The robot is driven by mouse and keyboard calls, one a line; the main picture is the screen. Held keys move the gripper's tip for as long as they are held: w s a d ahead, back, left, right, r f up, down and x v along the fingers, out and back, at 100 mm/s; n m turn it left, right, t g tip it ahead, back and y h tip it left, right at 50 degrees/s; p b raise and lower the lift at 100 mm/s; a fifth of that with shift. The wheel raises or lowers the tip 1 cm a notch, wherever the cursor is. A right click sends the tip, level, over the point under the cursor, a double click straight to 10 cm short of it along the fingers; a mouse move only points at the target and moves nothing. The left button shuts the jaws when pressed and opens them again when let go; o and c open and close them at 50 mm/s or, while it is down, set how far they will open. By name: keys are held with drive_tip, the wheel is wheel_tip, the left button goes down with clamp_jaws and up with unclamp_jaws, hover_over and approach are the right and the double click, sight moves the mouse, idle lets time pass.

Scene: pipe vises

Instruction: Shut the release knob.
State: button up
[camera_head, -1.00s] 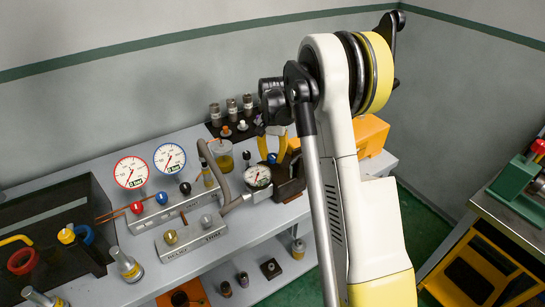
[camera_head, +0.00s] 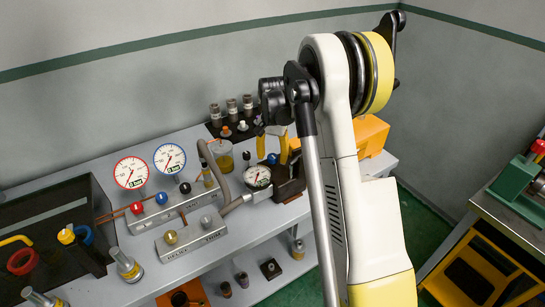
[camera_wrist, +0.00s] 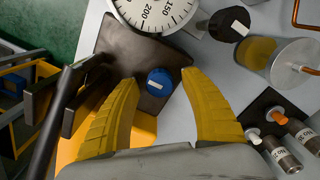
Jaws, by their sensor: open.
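A round blue knob with a white bar on its top (camera_wrist: 159,82) sits on a dark block (camera_wrist: 112,42); it looks like the release knob. In the head view the blue knob (camera_head: 272,158) shows small beside the dark block (camera_head: 291,188). My gripper (camera_wrist: 159,78) is open and empty, its yellow fingers pointing at the knob, one on each side in the wrist view. A gap shows between each finger and the knob. I cannot tell how far above it the fingertips are. In the head view my gripper (camera_head: 272,142) is partly hidden by my arm.
A round gauge (camera_head: 257,176) stands close to the block. A manifold with several knobs (camera_head: 190,238) and a cup of yellow liquid (camera_head: 223,162) are to the left. Several small cylinders (camera_head: 231,107) stand behind. A yellow-orange box (camera_head: 371,136) is at the right.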

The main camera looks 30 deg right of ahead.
sight(272, 156)
wheel_tip(272, 156, up, 12)
idle(0.4)
idle(0.3)
